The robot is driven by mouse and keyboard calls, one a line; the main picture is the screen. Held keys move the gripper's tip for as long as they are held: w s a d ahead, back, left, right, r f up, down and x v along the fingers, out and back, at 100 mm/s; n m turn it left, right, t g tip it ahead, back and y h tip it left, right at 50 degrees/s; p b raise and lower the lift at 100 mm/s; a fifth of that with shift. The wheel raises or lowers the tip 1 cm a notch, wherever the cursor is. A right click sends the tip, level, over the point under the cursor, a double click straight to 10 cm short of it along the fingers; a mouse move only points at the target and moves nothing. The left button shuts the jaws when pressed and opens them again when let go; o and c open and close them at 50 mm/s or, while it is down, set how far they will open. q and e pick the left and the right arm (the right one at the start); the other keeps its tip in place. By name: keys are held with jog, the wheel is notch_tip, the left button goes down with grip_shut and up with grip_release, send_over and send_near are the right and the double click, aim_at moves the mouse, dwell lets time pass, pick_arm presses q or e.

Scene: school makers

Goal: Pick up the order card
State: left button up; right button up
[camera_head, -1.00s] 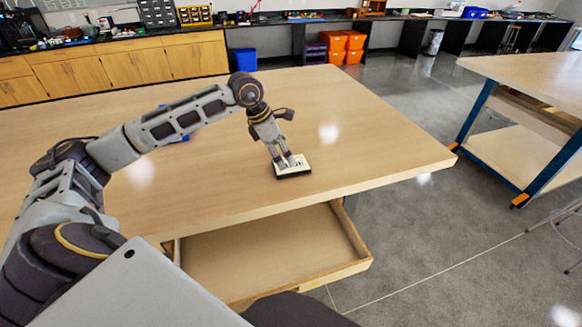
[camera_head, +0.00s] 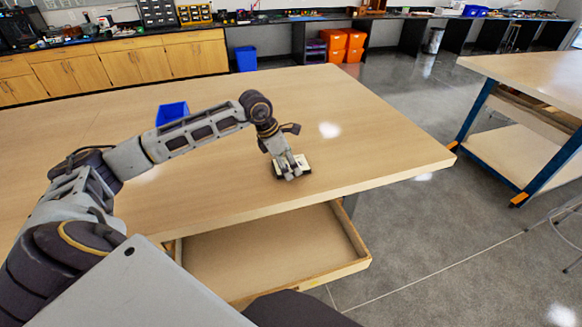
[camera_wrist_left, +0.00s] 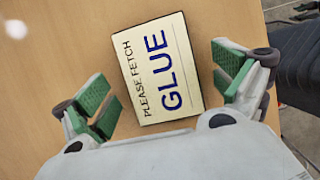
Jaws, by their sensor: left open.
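The order card (camera_wrist_left: 161,72) is cream with a dark edge and reads "PLEASE FETCH GLUE" in the left wrist view. It lies flat on the wooden table, and in the head view the card (camera_head: 304,160) is partly covered by my left gripper (camera_head: 291,175). In the left wrist view my left gripper (camera_wrist_left: 170,95) is open, with a green-padded finger on each side of the card. The card sits between and a little beyond the fingers, and I see no contact. My right gripper is not in view.
The table (camera_head: 360,120) has an open, empty drawer (camera_head: 270,255) below its front edge. The tabletop around the card is clear. Another workbench (camera_head: 540,80) stands at the right across the floor.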

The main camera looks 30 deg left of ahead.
aim_at(288, 165)
pick_arm(q)
jog(key=c, duration=1.1)
jog(key=shift+r, duration=0.15)
notch_tip(288, 165, up, 10)
dwell(0.6)
